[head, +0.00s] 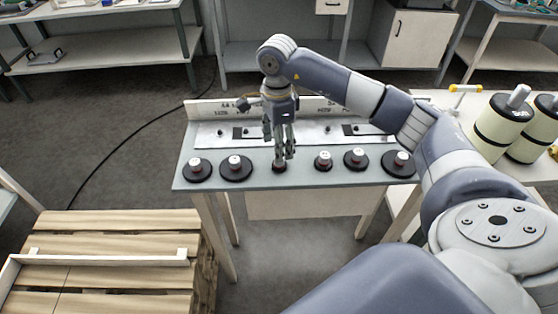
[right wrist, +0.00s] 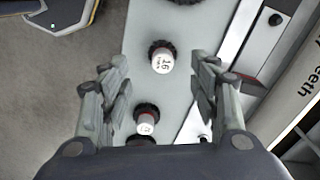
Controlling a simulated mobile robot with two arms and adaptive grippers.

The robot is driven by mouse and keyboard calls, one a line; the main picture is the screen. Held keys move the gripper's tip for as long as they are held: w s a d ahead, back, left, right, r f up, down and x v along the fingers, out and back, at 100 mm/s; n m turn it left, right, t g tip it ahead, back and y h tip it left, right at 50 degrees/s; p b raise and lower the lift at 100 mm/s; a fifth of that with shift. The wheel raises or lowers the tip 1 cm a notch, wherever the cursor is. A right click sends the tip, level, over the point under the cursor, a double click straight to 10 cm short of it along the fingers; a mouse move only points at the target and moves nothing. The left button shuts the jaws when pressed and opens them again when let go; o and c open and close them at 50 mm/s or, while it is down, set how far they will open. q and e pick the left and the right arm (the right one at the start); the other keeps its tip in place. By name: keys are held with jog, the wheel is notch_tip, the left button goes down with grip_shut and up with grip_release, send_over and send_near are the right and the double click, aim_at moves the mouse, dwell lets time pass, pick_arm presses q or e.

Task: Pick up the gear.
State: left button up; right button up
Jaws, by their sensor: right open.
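Several black gears with pale, red-ringed hubs stand in a row along the front of the grey table (head: 300,178). My right gripper (head: 284,157) points down above a small gear (head: 280,168) near the middle of the row and partly covers it. In the right wrist view, my right gripper (right wrist: 164,72) is open, with a gear marked 16 (right wrist: 161,58) showing between its fingertips. A second small gear (right wrist: 147,121) shows nearer the palm. I cannot tell whether the fingers touch anything. My left gripper is not in view.
Larger gears stand at the left (head: 197,171) and right (head: 400,164) ends of the row. A pale board with slots (head: 300,133) lies behind them, with an upright lettered panel (head: 215,108) at the back. A wooden pallet (head: 110,285) is at front left; large rolls (head: 495,130) stand at right.

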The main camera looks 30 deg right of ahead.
jog(key=shift+f, duration=0.85)
jog(key=f+p, duration=0.2)
jog(key=f, duration=0.3)
jog(key=shift+w+d+p, duration=0.1)
jog(key=shift+d+p, duration=0.15)
jog(key=shift+p, duration=0.15)
jog(key=shift+f, duration=0.2)
jog(key=c, duration=1.2)
